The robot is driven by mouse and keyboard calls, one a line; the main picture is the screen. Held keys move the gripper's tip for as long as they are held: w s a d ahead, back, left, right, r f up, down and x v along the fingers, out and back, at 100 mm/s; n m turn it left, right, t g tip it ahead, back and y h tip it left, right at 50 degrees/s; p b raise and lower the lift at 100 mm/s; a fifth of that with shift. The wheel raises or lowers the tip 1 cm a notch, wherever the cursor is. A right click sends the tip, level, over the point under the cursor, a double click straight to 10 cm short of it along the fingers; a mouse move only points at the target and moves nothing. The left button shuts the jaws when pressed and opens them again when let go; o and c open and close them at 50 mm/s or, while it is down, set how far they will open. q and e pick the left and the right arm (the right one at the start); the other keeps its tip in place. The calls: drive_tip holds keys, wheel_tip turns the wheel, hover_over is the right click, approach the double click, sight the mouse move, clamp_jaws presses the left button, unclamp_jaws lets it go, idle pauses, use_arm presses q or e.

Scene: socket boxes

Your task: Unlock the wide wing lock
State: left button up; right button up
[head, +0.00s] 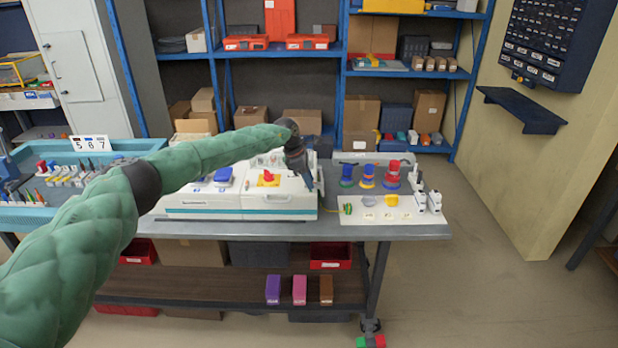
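A white box unit (280,198) with a teal stripe stands on the grey workbench. A red winged knob on a yellow base (268,180) sits on its top and looks like a wing lock; I cannot tell whether it is the wide one. Blue parts (223,176) sit on the unit's left section. My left arm reaches in from the left. My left gripper (306,178) points down at the unit's right end, right of the red knob and apart from it. Its fingers are dark and small, so open or shut is unclear. My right gripper is out of view.
Blue, yellow and red stacked pieces (367,178) stand on the bench to the right, behind a white panel (375,216) with small parts. A blue tray of tools (40,210) is at left. Shelving (345,75) stands behind. The floor at right is clear.

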use_arm(q)
drive_tip(key=shift+d+f, duration=0.1)
drive_tip(key=shift+f, duration=0.25)
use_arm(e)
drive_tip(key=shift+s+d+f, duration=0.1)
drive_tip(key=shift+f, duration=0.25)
use_arm(q)
clamp_jaws()
